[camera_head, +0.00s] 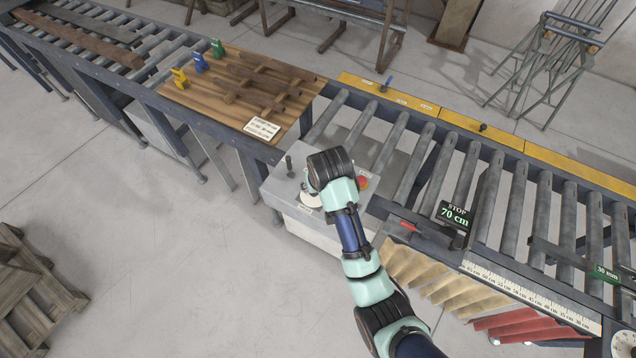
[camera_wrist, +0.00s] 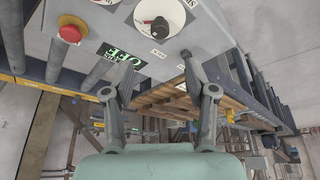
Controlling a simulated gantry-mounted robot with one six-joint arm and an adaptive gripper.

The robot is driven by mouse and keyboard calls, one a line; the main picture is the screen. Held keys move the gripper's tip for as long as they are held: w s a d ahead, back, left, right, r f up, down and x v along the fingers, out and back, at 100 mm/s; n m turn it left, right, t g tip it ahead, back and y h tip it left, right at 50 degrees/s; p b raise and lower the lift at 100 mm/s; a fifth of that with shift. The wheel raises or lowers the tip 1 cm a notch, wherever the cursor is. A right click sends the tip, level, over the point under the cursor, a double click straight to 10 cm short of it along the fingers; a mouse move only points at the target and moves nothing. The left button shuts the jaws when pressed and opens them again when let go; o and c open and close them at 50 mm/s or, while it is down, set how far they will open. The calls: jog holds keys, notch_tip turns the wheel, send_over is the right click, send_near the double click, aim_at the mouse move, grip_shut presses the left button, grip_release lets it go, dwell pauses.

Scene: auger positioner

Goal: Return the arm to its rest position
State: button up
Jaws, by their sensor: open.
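My arm reaches up from the bottom of the head view, and its dark wrist end is over the grey control box (camera_head: 318,232) beside the roller conveyor. The fingers are not clear in the head view. In the wrist view my gripper (camera_wrist: 156,72) is open, with its two fingers spread and nothing between them. The control box (camera_wrist: 203,27) shows ahead of the fingers. It carries a red button (camera_wrist: 71,29), a dial knob (camera_wrist: 159,27) and a green-lettered OFF display (camera_wrist: 121,60). The red button (camera_head: 362,182) also shows beside my wrist in the head view.
A wooden board (camera_head: 210,92) with yellow, blue and green handles lies left of the box. Conveyor rollers (camera_head: 448,165) run right, past a stop display reading 70 cm (camera_head: 454,213). The floor between is clear.

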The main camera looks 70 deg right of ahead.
jog(key=shift+r, duration=0.1)
dwell(0.6)
jog(key=w+a+r+n+t+p, duration=0.1)
jog(key=w+a+r+n+t, duration=0.2)
jog(key=w+a+r, duration=0.5)
jog(key=w+a+r+n+t+p, duration=0.2)
jog(key=w+a+r+n+t, duration=0.1)
jog(key=a, duration=1)
jog(key=a+r+n+t+y, duration=0.2)
jog(key=a+r, duration=0.3)
jog(key=a, duration=0.4)
jog(key=s+a+r+n+t+y, duration=0.1)
jog(key=a+r+n+t, duration=0.1)
jog(key=a+r, duration=0.3)
jog(key=a+n, duration=0.1)
jog(key=a, duration=0.2)
jog(key=shift+s+a+r+y+p, duration=0.25)
jog(key=shift+a+r+y+p, duration=0.05)
jog(key=shift+a+y+p, duration=0.1)
